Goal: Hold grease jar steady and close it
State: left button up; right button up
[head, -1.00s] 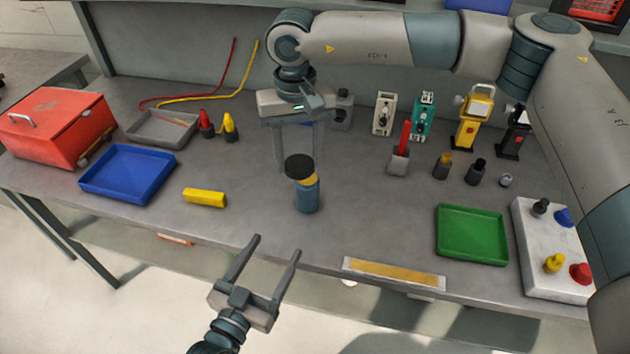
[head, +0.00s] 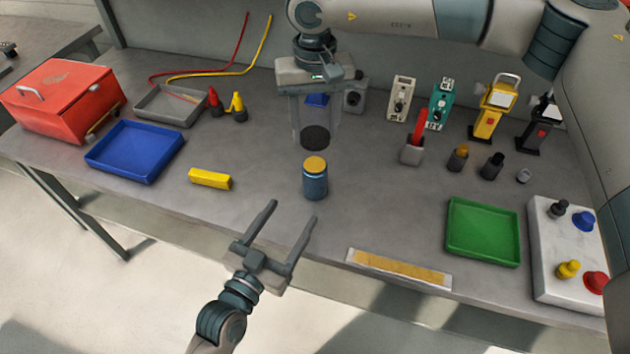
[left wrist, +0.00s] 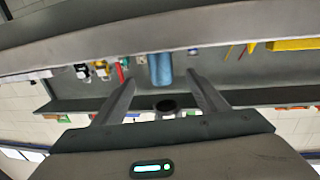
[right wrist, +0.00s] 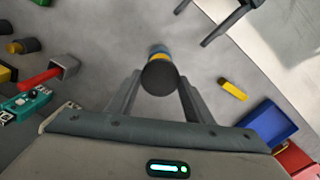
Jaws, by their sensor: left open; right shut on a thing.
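The grease jar (head: 315,182) is a blue cylinder with a yellow top, upright on the grey table near its front edge. Its blue side also shows beyond the fingers in the left wrist view (left wrist: 160,68). My right gripper (head: 312,140) is shut on a round black lid (head: 315,137), which it holds apart from the jar, behind it in the head view. In the right wrist view the lid (right wrist: 160,76) partly covers the jar (right wrist: 160,52). My left gripper (head: 292,212) is open and empty, just in front of the jar, its fingers pointing toward it.
A yellow block (head: 210,179) and a blue tray (head: 135,152) lie left of the jar. A green tray (head: 483,232) and a button panel (head: 548,262) are at the right. A yellow-marked strip (head: 399,269) lies along the front edge. The table around the jar is clear.

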pick_arm(q)
jog(key=x, duration=1.1)
jog(key=shift+s, duration=0.1)
jog(key=c, duration=1.6)
pick_arm(e)
send_over(314, 164)
jog(key=shift+f, duration=2.5)
jog(key=shift+f, duration=0.15)
jog(key=shift+f, duration=0.75)
jog(key=shift+f, duration=0.55)
pick_arm(q)
grip_shut()
